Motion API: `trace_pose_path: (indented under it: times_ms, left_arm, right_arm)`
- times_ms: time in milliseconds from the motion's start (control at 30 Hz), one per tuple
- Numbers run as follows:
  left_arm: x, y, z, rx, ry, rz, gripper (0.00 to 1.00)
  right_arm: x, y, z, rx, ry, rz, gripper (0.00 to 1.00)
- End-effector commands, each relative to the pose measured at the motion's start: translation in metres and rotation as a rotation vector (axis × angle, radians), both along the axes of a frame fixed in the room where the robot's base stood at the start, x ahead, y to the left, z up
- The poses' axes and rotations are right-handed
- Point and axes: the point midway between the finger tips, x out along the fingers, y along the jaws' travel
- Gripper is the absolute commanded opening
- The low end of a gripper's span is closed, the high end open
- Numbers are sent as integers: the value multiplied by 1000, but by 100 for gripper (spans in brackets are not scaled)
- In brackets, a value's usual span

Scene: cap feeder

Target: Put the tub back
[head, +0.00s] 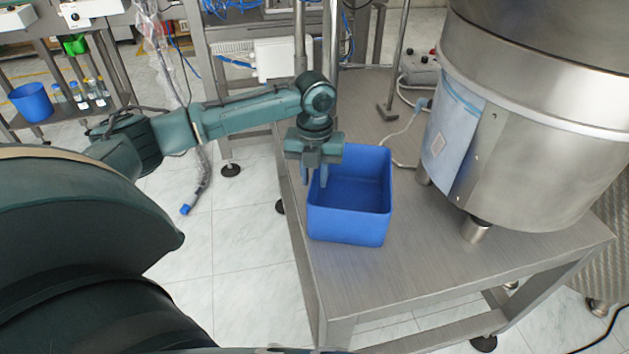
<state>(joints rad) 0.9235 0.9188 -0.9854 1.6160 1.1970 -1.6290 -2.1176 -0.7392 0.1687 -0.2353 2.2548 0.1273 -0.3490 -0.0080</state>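The blue tub (349,227) is an open, empty-looking box. It stands upright on the steel table (430,270), near the table's left edge. My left gripper (314,180) points down at the tub's left wall. One finger is on the outer side of the wall and the other is over the inside, with a gap between them. The fingers look apart, straddling the rim; contact with the wall cannot be made out. My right gripper is not in view.
A large steel drum (550,140) on legs stands on the table to the right of the tub. A thin post (398,60) with a flat foot and a cable are behind the tub. The table's front is clear. A blue bucket (32,102) and bottles sit on a shelf at far left.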

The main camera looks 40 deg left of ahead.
Motion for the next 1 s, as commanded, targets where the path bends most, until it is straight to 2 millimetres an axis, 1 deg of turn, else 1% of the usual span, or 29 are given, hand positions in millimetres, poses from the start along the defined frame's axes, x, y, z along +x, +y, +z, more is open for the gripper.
trace_pose_path:
  times_ms: [33, 200, 300, 400, 500, 600, 1000]
  left_arm:
    - [1, 0, 14, -1, -5, 0, 25]
    - [1, 0, 52, -1, -4, 0, 25]
    - [1, -1, 70, -1, -2, 0, 25]
    - [1, 0, 84, -1, -2, 1, 25]
    - [0, 0, 92, -1, 0, 1, 25]
    - [0, 0, 96, -1, 0, 0, 25]
    - [0, 0, 96, -1, 0, 0, 25]
  right_arm:
    - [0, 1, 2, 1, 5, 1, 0]
    - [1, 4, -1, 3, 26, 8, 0]
    - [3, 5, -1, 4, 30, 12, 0]
    - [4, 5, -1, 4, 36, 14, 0]
    - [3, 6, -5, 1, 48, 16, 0]
    - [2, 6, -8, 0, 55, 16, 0]
    - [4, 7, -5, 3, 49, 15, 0]
